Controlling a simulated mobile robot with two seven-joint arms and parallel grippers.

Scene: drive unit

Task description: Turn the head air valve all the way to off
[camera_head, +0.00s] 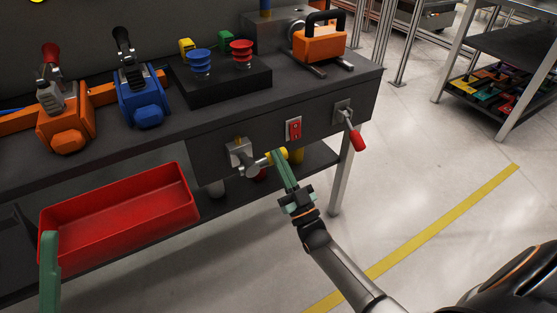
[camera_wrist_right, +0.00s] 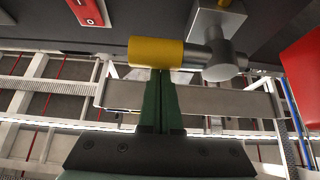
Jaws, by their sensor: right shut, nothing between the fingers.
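The air valve, a grey metal body (camera_head: 241,158) with a yellow handle (camera_head: 279,155), sits on the front panel of the bench. The handle sticks out sideways, to the right in the head view. In the right wrist view the yellow handle (camera_wrist_right: 156,52) lies level beside the metal body (camera_wrist_right: 222,58). My right gripper (camera_head: 278,161) is shut and empty, its green fingertips (camera_wrist_right: 161,74) right at the handle's end; I cannot tell whether they touch. Part of my left gripper (camera_head: 49,268) shows at the lower left; its opening is hidden.
A red switch (camera_head: 294,129) and a red-handled lever (camera_head: 355,137) are on the same panel to the right. A red tray (camera_head: 120,226) is on the lower shelf at left. Fixtures stand on the bench top (camera_head: 215,112).

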